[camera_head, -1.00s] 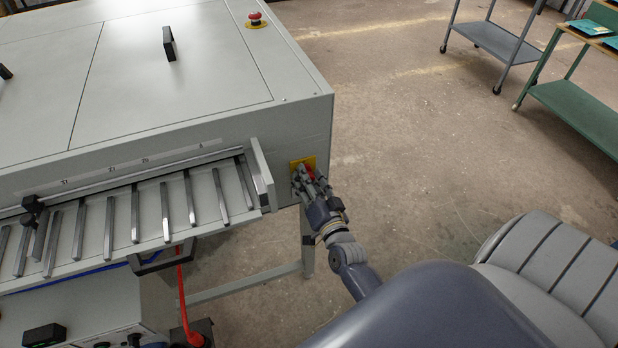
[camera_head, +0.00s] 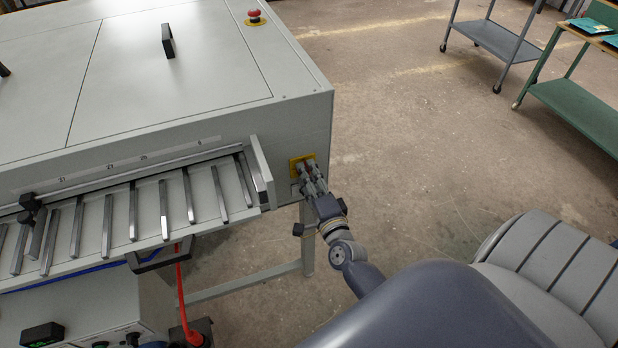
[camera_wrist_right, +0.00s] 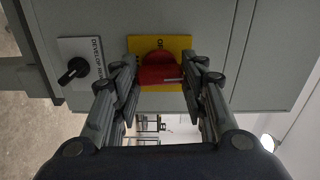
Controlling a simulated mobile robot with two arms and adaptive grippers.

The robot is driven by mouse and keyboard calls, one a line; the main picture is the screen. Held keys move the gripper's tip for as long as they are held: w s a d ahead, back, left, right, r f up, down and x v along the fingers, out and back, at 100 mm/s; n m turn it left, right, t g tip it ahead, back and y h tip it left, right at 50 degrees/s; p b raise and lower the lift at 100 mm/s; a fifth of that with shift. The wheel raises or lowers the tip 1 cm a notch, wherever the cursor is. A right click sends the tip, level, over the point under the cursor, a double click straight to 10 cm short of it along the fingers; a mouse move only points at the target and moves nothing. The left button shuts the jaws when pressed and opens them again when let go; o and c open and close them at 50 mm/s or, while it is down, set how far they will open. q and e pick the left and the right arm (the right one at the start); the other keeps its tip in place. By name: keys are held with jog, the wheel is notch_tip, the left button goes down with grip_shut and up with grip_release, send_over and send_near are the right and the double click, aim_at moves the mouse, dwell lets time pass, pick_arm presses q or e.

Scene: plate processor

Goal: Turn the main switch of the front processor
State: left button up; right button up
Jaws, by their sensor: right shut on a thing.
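The main switch is a red rotary knob (camera_wrist_right: 158,70) on a yellow plate (camera_wrist_right: 180,43) fixed to the grey processor's end panel. In the head view the yellow plate (camera_head: 295,163) shows near the panel's right edge, with the knob mostly hidden by my fingers. My right gripper (camera_head: 309,171) is at the plate, shut on the red knob. In the right wrist view its fingers (camera_wrist_right: 160,80) sit on either side of the knob. My left gripper is not in view.
A black knob (camera_wrist_right: 74,71) on a white label plate sits beside the switch. A red emergency button (camera_head: 253,15) is on the processor top (camera_head: 190,75). A slatted feed tray (camera_head: 150,215) juts out left of the switch. Open floor (camera_head: 420,150) lies to the right.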

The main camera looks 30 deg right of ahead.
jog(key=shift+m, duration=0.6)
jog(key=o, duration=1.1)
jog(key=shift+c, duration=0.2)
jog(key=v, duration=1.2)
